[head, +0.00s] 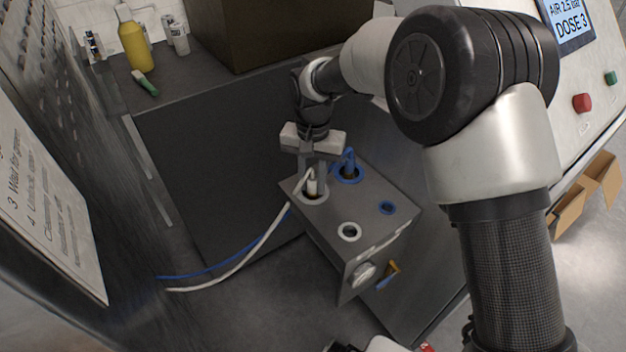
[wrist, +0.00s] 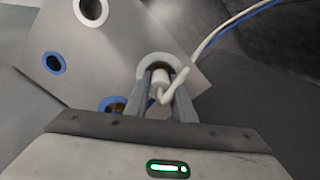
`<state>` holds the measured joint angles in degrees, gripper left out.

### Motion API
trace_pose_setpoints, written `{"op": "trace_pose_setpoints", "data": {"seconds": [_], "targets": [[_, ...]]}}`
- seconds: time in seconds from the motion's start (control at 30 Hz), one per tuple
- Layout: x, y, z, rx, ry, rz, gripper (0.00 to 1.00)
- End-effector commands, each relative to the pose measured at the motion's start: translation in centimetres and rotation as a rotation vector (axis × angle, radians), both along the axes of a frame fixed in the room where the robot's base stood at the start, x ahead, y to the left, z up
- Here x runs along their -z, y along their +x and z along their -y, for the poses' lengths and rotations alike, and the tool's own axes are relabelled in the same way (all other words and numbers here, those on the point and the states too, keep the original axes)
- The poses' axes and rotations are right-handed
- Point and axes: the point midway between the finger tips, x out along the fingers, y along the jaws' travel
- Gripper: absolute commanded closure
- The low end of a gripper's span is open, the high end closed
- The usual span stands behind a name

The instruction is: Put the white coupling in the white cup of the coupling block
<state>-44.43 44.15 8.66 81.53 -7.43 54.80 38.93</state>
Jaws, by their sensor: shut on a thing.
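The grey coupling block (head: 330,222) has a large white-ringed cup (head: 304,198) at its left corner, also in the wrist view (wrist: 145,62). My gripper (head: 316,182) points down over this cup. Its two fingers (wrist: 165,100) are shut on the white coupling (head: 312,188), also in the wrist view (wrist: 160,84). The coupling's lower end lines up with the cup opening. I cannot tell how deep it sits, as the fingers and the coupling hide part of the cup. A white hose leaves its side.
A blue coupling (head: 349,158) stands in the blue-ringed cup (head: 346,180) close to my gripper. Smaller blue (head: 387,208) and white (head: 349,232) rings lie on the block. White (head: 240,262) and blue (head: 215,268) hoses trail left. A yellow bottle (head: 133,45) stands on the back counter.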

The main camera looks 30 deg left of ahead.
Motion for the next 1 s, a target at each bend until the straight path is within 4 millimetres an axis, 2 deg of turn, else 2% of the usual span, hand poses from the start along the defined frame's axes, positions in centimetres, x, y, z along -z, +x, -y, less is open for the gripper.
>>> {"op": "trace_pose_setpoints", "data": {"seconds": [0.03,0.13,0.4,0.53,0.67,1.0], "targets": [[0.1,0.0,0.0,0.000,0.000,0.000,0.74],[0.1,0.0,0.0,0.000,0.000,-0.001,0.59],[0.0,0.0,0.0,0.000,0.000,0.000,0.59],[-0.8,0.0,0.0,0.000,0.002,0.002,0.59],[-3.0,0.1,-0.1,0.000,0.003,0.002,0.59],[-10.1,0.0,-0.1,0.001,0.002,0.001,0.59]]}}
